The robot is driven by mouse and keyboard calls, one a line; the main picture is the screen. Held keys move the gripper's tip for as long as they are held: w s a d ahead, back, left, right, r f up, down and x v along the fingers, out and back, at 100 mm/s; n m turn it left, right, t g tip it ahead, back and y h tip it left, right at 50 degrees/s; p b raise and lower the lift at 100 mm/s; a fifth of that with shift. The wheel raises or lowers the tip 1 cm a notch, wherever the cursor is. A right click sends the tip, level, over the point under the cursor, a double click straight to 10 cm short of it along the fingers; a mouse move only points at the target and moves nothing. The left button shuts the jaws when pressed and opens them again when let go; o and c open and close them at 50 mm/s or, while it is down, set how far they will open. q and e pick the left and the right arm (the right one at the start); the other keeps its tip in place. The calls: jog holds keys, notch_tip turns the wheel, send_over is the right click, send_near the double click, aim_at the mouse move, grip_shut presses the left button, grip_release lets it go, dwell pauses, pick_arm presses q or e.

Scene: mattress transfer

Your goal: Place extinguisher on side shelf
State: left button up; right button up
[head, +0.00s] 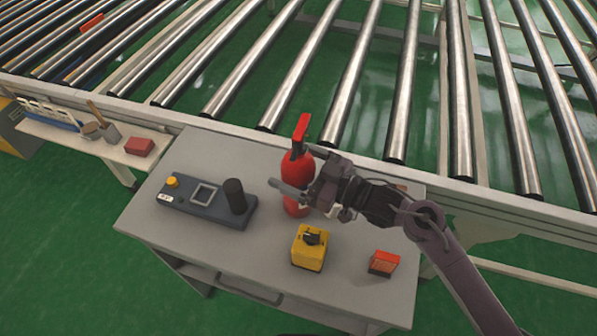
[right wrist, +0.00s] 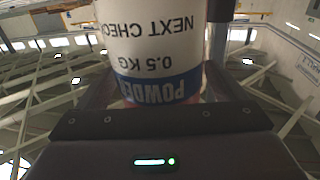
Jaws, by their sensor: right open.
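A red fire extinguisher (head: 296,178) stands upright on the grey table, close to the conveyor. My right gripper (head: 303,187) reaches it from the right, with its open fingers around the body. In the right wrist view the extinguisher's white and blue label (right wrist: 160,55) fills the space between the fingers, upside down. I cannot tell whether the fingers touch it. The side shelf (head: 68,136) is at the left, against the conveyor frame. My left gripper is not in view.
The grey table (head: 210,262) also holds a dark control box (head: 205,203) with a black cylinder, a yellow block (head: 309,248) and a small red-orange box (head: 384,263). The shelf carries several items, including a dark red box (head: 140,146). The roller conveyor (head: 350,75) runs behind.

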jog(key=shift+w+a+f, duration=0.1)
jog(key=shift+w+a, duration=0.2)
jog(key=shift+a, duration=0.25)
jog(key=c, duration=1.6)
jog(key=shift+r, duration=0.2)
jog(key=shift+c, duration=1)
